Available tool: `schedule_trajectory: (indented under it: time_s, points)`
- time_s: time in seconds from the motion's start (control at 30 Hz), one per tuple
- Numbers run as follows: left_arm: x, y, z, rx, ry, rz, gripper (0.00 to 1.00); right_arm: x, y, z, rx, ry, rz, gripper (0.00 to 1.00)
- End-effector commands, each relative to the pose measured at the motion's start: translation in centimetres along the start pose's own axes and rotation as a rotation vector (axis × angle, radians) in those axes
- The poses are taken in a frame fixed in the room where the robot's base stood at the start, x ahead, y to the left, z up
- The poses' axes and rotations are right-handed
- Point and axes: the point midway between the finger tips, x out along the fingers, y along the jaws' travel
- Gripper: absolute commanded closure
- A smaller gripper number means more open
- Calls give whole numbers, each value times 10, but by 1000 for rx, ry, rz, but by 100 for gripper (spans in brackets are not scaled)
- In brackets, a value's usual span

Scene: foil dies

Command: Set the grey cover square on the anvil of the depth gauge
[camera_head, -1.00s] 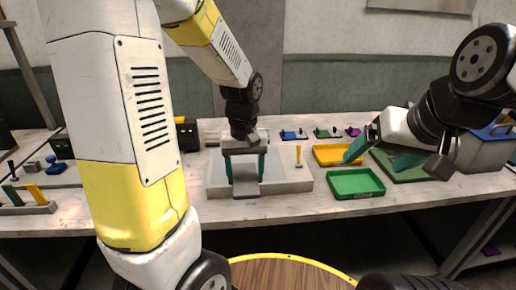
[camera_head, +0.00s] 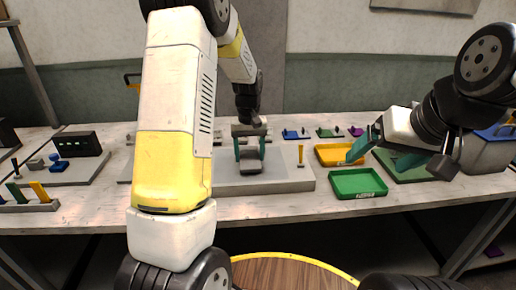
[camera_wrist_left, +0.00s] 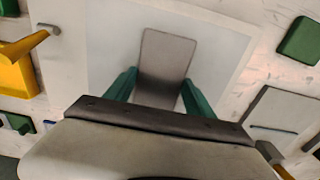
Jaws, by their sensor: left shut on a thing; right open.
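The grey cover (camera_head: 250,162) is a flat plate between the green fingertips of my left gripper (camera_head: 250,153), which is shut on it. In the left wrist view the cover (camera_wrist_left: 166,58) shows as a rounded plate between the fingers (camera_wrist_left: 155,92), above a pale surface. In the head view it hangs over the pale grey slab (camera_head: 290,182); its exact height is unclear. A black box with small green marks (camera_head: 80,144) stands on a grey base at the left; I cannot tell whether it is the depth gauge. No anvil is clearly identifiable. My right gripper (camera_head: 386,152) is open and empty.
A yellow post (camera_head: 300,154) stands on the slab's right part. A green tray (camera_head: 357,196) and a yellow tray (camera_head: 325,147) lie to the right. Blue, green and purple pieces line the back. A rack with coloured handles (camera_head: 30,207) is at front left. My left arm hides the table's left middle.

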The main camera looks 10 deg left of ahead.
Motion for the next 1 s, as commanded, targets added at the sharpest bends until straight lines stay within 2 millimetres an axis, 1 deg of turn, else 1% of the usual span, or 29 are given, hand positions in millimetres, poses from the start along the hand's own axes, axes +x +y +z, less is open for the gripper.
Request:
schedule_trajectory:
  time_s: [0.03, 0.07, 0.3, 0.43, 0.47, 0.53, 0.57, 0.87, 0.97, 1.0]
  points:
    - [6, 0, 0, 0, -2, -1, 86, 0, 0, 0, 0, 0, 0, 15]
    - [8, 0, 0, 0, -1, 0, 86, 0, 0, 0, 0, 0, 0, 15]
    - [9, 0, 0, 0, 1, 0, 86, 0, 0, 0, 0, 0, 0, 15]
    - [12, 0, 0, 0, 0, 0, 86, 0, 0, 0, 0, 0, 0, 15]
    - [12, 0, 0, 0, 0, 0, 31, 0, 0, 0, 0, 0, 0, 15]
    - [12, 0, 0, 0, 0, 0, 17, 0, 0, 0, 0, 0, 0, 15]
    - [12, 0, 0, 0, 0, 0, 15, 0, 0, 0, 0, 0, 0, 15]
    - [11, 0, 0, 0, 1, 0, 15, 0, 0, 0, 0, 0, 0, 15]
    - [4, 0, 0, 0, 3, 1, 15, 0, 0, 0, 0, 0, 0, 15]
    - [-1, 0, -1, 0, 3, 1, 15, 0, 0, 0, 0, 0, 0, 15]
